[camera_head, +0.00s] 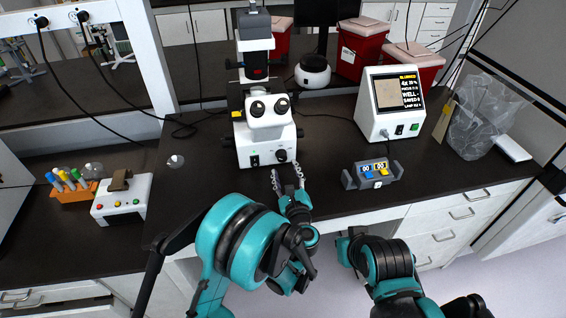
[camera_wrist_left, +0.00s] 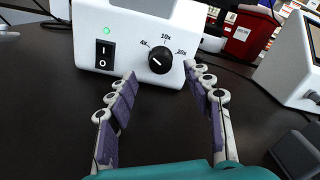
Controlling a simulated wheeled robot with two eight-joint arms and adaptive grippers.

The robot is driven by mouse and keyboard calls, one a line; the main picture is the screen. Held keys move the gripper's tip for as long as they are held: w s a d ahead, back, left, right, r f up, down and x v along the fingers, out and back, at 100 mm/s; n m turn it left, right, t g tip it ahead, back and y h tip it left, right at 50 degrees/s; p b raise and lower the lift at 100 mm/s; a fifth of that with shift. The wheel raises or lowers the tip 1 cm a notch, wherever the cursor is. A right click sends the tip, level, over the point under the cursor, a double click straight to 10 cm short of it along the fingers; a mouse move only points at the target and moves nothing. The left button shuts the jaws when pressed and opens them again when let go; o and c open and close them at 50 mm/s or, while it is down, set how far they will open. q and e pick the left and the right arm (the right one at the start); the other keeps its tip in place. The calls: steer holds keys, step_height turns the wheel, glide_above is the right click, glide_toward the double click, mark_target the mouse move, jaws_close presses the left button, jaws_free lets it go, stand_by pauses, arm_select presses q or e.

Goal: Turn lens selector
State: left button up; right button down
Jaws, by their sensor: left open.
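In the head view the knob (camera_head: 281,155) sits at the lower right of the microscope (camera_head: 263,110). My left gripper (camera_head: 287,171) is open just in front of the knob. In the left wrist view its fingers (camera_wrist_left: 161,76) stand on either side below the knob, apart from it. My right gripper (camera_head: 352,238) is low, beyond the bench front; its fingers are unclear.
A black power switch (camera_wrist_left: 104,53) with a green light is left of the knob. A screen unit (camera_head: 391,104) reading 4x stands at the right, with a small grey device (camera_head: 372,174) before it. A white device (camera_head: 121,200) and tube rack stand left.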

mark_target(282, 159)
arm_select(q)
steer(key=shift+w+a, duration=0.15)
steer(key=shift+w, duration=1)
steer(key=shift+w+a, duration=0.15)
steer(key=shift+w, duration=1)
steer(key=c, duration=1.2)
steer(key=shift+o, duration=0.2)
